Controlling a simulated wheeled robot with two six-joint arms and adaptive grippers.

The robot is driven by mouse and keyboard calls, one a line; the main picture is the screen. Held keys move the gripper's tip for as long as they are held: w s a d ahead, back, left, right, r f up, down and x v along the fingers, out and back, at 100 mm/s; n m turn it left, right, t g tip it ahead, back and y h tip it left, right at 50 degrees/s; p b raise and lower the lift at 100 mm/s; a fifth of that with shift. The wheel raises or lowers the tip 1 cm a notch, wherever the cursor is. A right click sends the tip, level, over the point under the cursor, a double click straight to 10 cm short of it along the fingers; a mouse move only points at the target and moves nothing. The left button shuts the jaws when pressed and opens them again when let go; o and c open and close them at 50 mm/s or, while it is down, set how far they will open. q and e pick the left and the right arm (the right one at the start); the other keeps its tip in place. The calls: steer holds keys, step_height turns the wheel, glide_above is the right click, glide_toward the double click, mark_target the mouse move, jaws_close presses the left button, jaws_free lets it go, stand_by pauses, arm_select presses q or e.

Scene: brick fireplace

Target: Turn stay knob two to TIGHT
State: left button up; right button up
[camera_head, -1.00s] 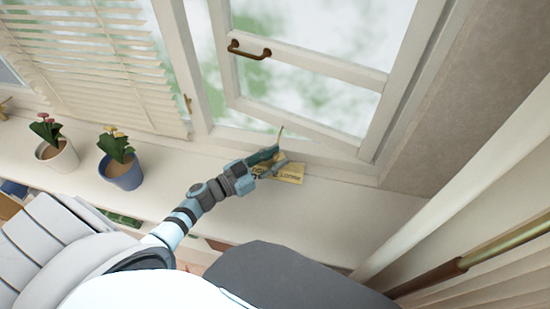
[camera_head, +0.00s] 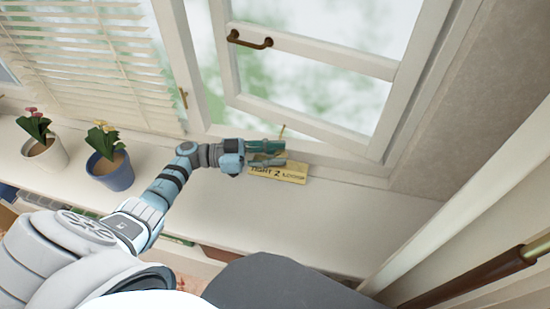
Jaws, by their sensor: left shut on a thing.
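A tan label plate (camera_head: 279,174) on the window sill reads TIGHT at its left, 2 in the middle and LOOSE at its right. My left gripper (camera_head: 280,152) is just behind the plate at the foot of the window frame, shut on the stay knob, which its fingers mostly hide. A thin brass piece (camera_head: 282,130) sticks up just beyond the fingertips. Which way the knob points cannot be seen. My right gripper is not in view.
The window sash (camera_head: 310,60) with a bronze handle (camera_head: 250,40) stands open above the sill (camera_head: 340,205). Potted flowers in a blue pot (camera_head: 112,175) and a white pot (camera_head: 45,155) stand at the left. The sill right of the plate is clear.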

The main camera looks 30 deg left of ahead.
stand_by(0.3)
arm_select(q)
steer(key=o, duration=1.2)
steer(key=shift+c, duration=0.2)
steer(key=v, duration=1.2)
steer(key=shift+a, duration=0.1)
